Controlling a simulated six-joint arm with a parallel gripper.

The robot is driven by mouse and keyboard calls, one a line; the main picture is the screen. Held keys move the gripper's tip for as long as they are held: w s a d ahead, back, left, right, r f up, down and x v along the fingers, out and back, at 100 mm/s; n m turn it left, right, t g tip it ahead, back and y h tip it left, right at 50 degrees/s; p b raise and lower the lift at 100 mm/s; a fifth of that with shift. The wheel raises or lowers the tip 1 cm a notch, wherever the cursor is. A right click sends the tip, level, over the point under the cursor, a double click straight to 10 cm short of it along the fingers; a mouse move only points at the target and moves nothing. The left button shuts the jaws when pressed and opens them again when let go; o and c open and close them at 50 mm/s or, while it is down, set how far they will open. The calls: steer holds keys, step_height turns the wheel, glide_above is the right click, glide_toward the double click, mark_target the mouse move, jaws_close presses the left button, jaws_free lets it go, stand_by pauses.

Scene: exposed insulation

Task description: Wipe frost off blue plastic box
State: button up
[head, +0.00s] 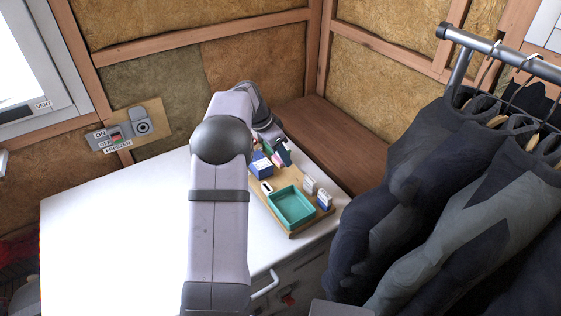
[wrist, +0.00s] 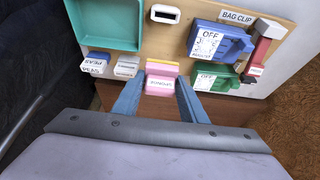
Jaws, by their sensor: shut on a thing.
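A blue plastic box (wrist: 232,38) with a white label reading "OFF" lies at the upper right of the wrist view, and it also shows in the head view (head: 262,167). I cannot make out frost on it. My gripper (wrist: 158,90) has its two blue fingers on either side of a pink and yellow block (wrist: 161,78) with a white label, likely a sponge, and is shut on it. The block is apart from the blue box, below and left of it in the wrist view. In the head view my arm partly hides the gripper.
A wooden board (head: 262,204) on the white freezer top (head: 120,225) bears a teal tray (head: 292,208) and small labelled boxes (wrist: 96,63). A green box (wrist: 215,80) and a red-and-white item (wrist: 262,50) are near the blue box. Hanging suits (head: 430,180) crowd the right.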

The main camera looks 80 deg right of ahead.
steer(key=o, duration=0.4)
steer(key=c, duration=0.3)
steer(key=shift+s+r+p, duration=0.2)
steer(key=shift+r+p, duration=0.45)
steer(key=shift+p, duration=0.15)
steer(key=p, duration=0.2)
steer(key=s+p, duration=0.1)
steer(key=shift+s+a+r+p, duration=0.1)
steer(key=shift+a+r+p, duration=0.15)
steer(key=shift+r+p, duration=0.15)
steer(key=shift+p, duration=0.55)
steer(key=shift+m+p, duration=0.3)
steer(key=shift+p, duration=0.15)
steer(key=shift+w+d+p, duration=0.2)
steer(key=shift+w+p, duration=0.1)
steer(key=shift+p, duration=0.15)
steer(key=w+d+n+t+h, duration=0.1)
steer(key=w+d+n+t, duration=0.2)
steer(key=n, duration=0.6)
steer(key=w+d, duration=0.2)
steer(key=d, duration=0.1)
steer(key=shift+w+r+n, duration=0.3)
steer(key=shift+w+r, duration=0.05)
steer(key=shift+r, duration=0.05)
